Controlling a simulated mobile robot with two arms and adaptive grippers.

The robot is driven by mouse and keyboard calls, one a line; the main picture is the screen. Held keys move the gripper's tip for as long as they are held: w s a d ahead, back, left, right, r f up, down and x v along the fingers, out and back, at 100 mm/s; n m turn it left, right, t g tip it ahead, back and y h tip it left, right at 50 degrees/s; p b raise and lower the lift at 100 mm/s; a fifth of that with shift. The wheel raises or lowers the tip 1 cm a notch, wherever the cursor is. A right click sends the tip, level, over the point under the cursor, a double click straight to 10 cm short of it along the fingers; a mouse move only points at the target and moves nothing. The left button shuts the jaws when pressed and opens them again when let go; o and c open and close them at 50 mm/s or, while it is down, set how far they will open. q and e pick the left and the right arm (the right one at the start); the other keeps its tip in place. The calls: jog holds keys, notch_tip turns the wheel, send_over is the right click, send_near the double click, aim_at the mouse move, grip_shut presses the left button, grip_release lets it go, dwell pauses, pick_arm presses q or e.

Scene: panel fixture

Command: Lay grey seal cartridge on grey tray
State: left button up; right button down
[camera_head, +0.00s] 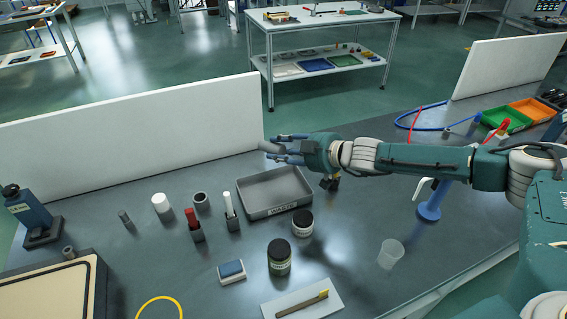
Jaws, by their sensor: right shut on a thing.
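The grey tray (246,206) lies on the dark bench, left of the middle of the head view, with a label on its front wall. My right gripper (276,150) reaches in from the right, above the tray's back edge. It is shut on a small grey cylinder, the grey seal cartridge (266,146), which points left and is held clear of the tray. The fingers hide part of the cartridge. The tray's visible floor is empty. My left gripper is not in view.
In front are a dark jar (279,262), another jar (302,224) and a blue sponge (231,269). A white panel (130,125) stands behind.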

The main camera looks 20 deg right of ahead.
jog(key=shift+s+a+f+n+g+y+b, duration=0.15)
jog(key=shift+s+f+n+y+b, duration=0.4)
jog(key=shift+f+b, duration=0.7)
jog(key=shift+s+d+f+n+g+y+b, duration=0.1)
jog(key=shift+s+f+n+y+b, duration=0.2)
jog(key=shift+s+f+y+b, duration=0.85)
jog(key=shift+a+f+n+g+y+b, duration=0.15)
jog(key=shift+f+n+b, duration=0.45)
jog(key=shift+f, duration=1.25)
jog(key=shift+d, duration=0.1)
jog(key=c, duration=1.2)
grip_release()
